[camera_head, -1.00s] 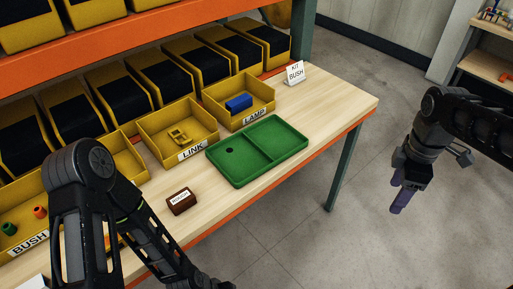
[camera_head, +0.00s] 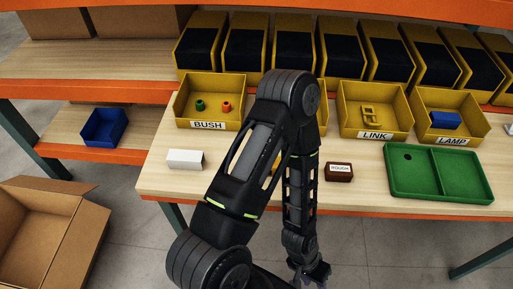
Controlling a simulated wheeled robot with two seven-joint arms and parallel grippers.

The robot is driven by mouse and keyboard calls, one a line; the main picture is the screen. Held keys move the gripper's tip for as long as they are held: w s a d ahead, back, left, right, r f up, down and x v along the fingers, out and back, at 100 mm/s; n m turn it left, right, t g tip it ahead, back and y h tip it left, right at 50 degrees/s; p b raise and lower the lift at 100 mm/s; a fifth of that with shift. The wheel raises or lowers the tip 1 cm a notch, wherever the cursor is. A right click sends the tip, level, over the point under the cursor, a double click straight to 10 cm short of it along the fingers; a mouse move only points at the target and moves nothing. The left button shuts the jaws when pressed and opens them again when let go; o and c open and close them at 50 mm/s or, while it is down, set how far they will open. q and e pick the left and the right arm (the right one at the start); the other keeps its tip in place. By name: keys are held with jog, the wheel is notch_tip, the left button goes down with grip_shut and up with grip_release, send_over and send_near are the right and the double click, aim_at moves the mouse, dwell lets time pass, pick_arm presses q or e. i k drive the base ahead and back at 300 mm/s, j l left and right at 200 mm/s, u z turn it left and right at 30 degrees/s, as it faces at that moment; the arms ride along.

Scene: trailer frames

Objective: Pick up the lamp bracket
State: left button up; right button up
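A blue piece (camera_head: 444,119), which I take to be the lamp bracket, lies in the yellow bin labelled LAMP (camera_head: 452,141) on the right of the bench. My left arm crosses the middle of the view. Its gripper (camera_head: 316,274) hangs low, in front of the bench edge at the bottom of the picture, well apart from the LAMP bin. Its fingers are small, dark and partly cut off, so I cannot tell whether they are open. My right gripper is out of view.
A green two-compartment tray (camera_head: 436,198) stands in front of the LAMP bin. A yellow LINK bin (camera_head: 373,136) and BUSH bin (camera_head: 209,125) stand left of it. A brown ROUGH block (camera_head: 339,172) and white block (camera_head: 185,159) lie on the bench. An open cardboard box (camera_head: 50,235) stands at lower left.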

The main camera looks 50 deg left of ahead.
aim_at(175, 158)
jog(key=k+j+z, duration=0.15)
jog(key=k+j, duration=0.25)
jog(key=k+j+z, duration=0.15)
jog(key=k+j, duration=0.2)
jog(key=k, duration=0.25)
jog(key=k+j+z, duration=0.2)
jog(key=k, duration=0.3)
